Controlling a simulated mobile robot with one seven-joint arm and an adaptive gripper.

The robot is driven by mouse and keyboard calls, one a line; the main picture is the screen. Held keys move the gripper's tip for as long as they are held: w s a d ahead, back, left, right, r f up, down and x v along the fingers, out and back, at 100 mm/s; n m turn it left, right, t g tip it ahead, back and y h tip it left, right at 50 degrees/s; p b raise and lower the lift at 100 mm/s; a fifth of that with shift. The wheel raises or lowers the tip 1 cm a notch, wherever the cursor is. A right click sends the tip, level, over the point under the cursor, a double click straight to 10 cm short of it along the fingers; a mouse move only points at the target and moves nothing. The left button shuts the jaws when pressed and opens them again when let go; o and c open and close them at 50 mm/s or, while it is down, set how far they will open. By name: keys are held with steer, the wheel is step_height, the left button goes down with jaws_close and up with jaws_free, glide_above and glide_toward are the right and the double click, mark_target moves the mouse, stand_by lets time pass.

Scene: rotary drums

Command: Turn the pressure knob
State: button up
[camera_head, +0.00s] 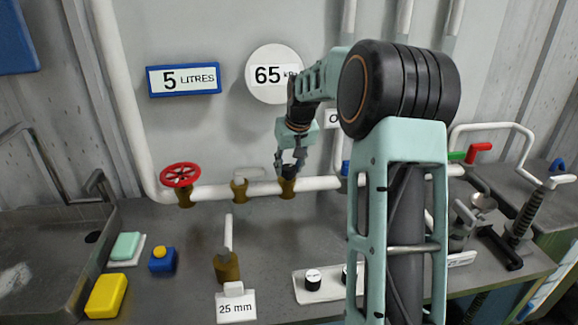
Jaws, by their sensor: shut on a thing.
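My gripper (291,166) points down at the pipe along the back wall. It is shut on a small dark knob (288,172) on top of a brass fitting (287,188) on the white pipe. The fingers hide much of the knob, so its angle cannot be told. A round white gauge (268,75) on the wall above reads 65, with its unit partly covered by my arm.
A red handwheel (180,175) and another brass valve (240,187) sit on the pipe to the left. A brass fitting with a "25 mm" card (236,306) stands in front. A blue-framed "5 LITRES" sign (184,79) hangs left. My arm blocks the right middle.

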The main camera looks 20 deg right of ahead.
steer(key=o, duration=1.1)
steer(key=shift+r, duration=0.1)
steer(key=v, duration=1.2)
steer(key=shift+s, duration=0.1)
